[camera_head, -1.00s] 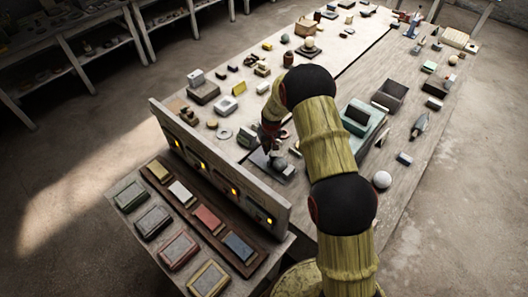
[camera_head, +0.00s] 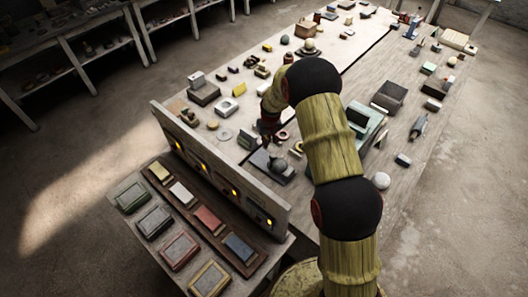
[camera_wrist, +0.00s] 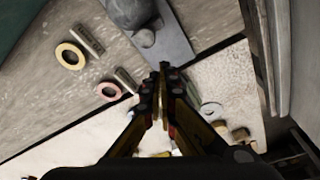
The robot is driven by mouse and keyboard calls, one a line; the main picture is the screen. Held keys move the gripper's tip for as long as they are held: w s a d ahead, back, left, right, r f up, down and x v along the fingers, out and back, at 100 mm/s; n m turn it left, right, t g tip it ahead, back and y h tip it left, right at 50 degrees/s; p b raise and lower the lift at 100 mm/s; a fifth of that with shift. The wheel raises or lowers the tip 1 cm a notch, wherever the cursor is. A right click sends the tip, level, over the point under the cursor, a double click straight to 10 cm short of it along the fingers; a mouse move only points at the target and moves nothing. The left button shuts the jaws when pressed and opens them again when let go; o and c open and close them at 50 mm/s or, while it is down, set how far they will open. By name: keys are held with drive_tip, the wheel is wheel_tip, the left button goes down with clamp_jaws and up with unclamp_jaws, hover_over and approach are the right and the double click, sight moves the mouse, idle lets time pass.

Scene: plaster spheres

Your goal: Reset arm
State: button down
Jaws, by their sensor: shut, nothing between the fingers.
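My gripper (camera_wrist: 162,72) is shut and empty in the wrist view, its fingertips together above the worktable. In the head view my gripper (camera_head: 268,138) hangs over the table, a little behind a dark grey slab (camera_head: 283,176) with a grey sphere (camera_head: 281,165) on it. The slab (camera_wrist: 178,42) and the rounded grey sphere (camera_wrist: 146,37) also show just beyond the fingertips in the wrist view. My arm rises from the bottom of the head view and hides part of the table.
A low panel with lit yellow lamps (camera_head: 231,194) stands left of the gripper, with several coloured blocks in front. A yellow ring (camera_wrist: 70,56) lies nearby. Many small items crowd the table (camera_head: 345,215).

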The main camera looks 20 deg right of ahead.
drive_tip(key=shift+r, duration=0.75)
drive_tip(key=shift+r, duration=0.1)
drive_tip(key=s+a+r+t+b, duration=0.1)
drive_tip(key=s+r+b, duration=0.4)
drive_tip(key=s+r, duration=0.4)
drive_tip(key=s+a+r+t+b, duration=0.1)
drive_tip(key=s+r+b, duration=0.5)
drive_tip(key=r, duration=0.6)
drive_tip(key=s+f+t+b, duration=0.1)
drive_tip(key=s+b, duration=0.7)
drive_tip(key=s, duration=1.9)
drive_tip(key=shift+s+a+f+m+b, duration=0.3)
drive_tip(key=shift+f+m, duration=0.1)
drive_tip(key=shift+f, duration=0.15)
